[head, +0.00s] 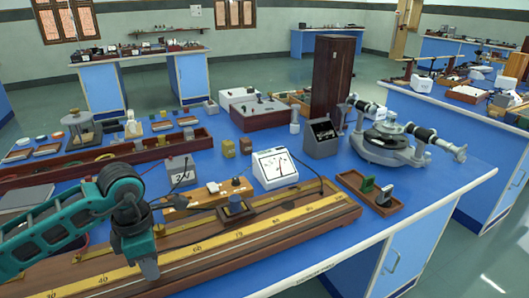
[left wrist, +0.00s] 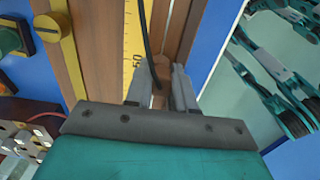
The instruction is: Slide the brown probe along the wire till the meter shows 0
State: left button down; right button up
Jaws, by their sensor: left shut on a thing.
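The long wooden wire board (head: 345,215) with its yellow scale (head: 275,232) runs along the bench's front. My left gripper (head: 149,268) is low over the board, near the left part of the scale. In the left wrist view my left gripper (left wrist: 159,92) is shut on the brown probe (left wrist: 161,69), beside the scale's 50 mark. A black cable (left wrist: 147,40) rises from the probe. The hand hides the probe in the head view. Whether its tip touches the wire cannot be seen. The white meter (head: 275,168) stands behind the board; its needle is too small to read. My right gripper is not in view.
A small wooden key board (head: 208,193) and a box marked 24 (head: 180,170) stand behind. A brown tray (head: 367,190) and a grey spectrometer (head: 390,140) are at the right.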

pick_arm(q)
jog(key=c, duration=0.9)
grip_release()
jog(key=shift+f, duration=0.15)
